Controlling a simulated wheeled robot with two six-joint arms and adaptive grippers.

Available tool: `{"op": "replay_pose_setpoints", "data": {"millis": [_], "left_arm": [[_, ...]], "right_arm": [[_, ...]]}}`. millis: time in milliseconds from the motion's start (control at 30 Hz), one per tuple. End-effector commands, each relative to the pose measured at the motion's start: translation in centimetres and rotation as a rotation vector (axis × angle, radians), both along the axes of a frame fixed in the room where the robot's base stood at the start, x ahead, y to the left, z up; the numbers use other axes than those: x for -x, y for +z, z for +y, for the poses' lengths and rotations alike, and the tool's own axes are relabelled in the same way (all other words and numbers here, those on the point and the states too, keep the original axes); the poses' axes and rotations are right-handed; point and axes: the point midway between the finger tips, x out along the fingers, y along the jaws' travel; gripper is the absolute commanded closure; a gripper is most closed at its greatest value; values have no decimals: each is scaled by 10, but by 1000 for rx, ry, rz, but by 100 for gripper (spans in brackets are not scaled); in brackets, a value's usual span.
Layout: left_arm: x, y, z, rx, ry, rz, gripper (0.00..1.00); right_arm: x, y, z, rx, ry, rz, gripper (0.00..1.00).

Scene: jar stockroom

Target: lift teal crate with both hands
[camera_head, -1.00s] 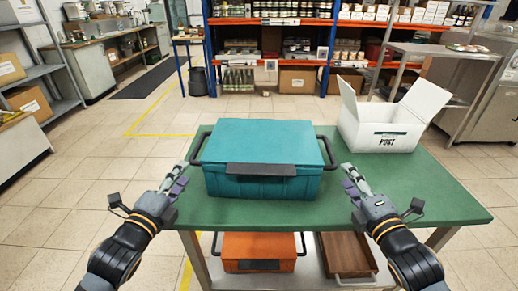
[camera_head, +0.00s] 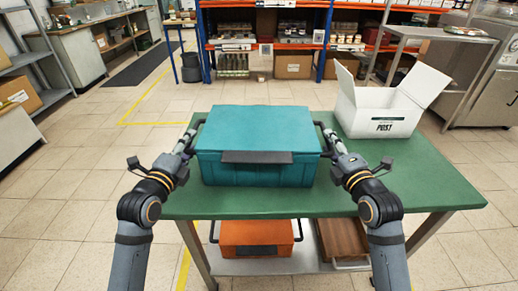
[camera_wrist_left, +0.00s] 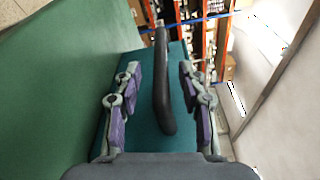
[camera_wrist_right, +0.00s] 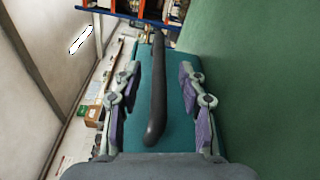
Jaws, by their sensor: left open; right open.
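The teal crate (camera_head: 258,170), lid closed, rests on the green table (camera_head: 420,186). It has a dark handle bar on each side. My left gripper (camera_head: 188,138) is open at the crate's left side. In the left wrist view, the left handle (camera_wrist_left: 162,85) lies between its open fingers (camera_wrist_left: 160,95), which do not press on it. My right gripper (camera_head: 328,136) is open at the crate's right side. In the right wrist view, the right handle (camera_wrist_right: 158,90) lies between its open fingers (camera_wrist_right: 160,98). The handles are partly hidden by the grippers in the head view.
A white open box (camera_head: 384,112) marked POST stands on the table behind and right of the crate. An orange crate (camera_head: 256,238) and a brown wooden box (camera_head: 342,240) sit on the lower shelf.

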Motion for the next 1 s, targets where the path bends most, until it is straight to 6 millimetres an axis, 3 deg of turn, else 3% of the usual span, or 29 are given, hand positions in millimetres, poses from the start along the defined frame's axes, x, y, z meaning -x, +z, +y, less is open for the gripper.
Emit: {"op": "replay_pose_setpoints", "data": {"millis": [200,567,867,1000], "left_arm": [[-24,-1,-5,1,0,0,59],[-28,-1,-6,-1,0,0,59],[-28,-1,-6,-1,0,0,98],[-28,-1,-5,-1,0,1,100]], "right_arm": [[-24,0,4,1,-1,-1,59],[-28,-1,5,1,0,0,59],[-28,-1,5,1,-1,0,98],[-28,-1,5,1,-1,0,100]]}}
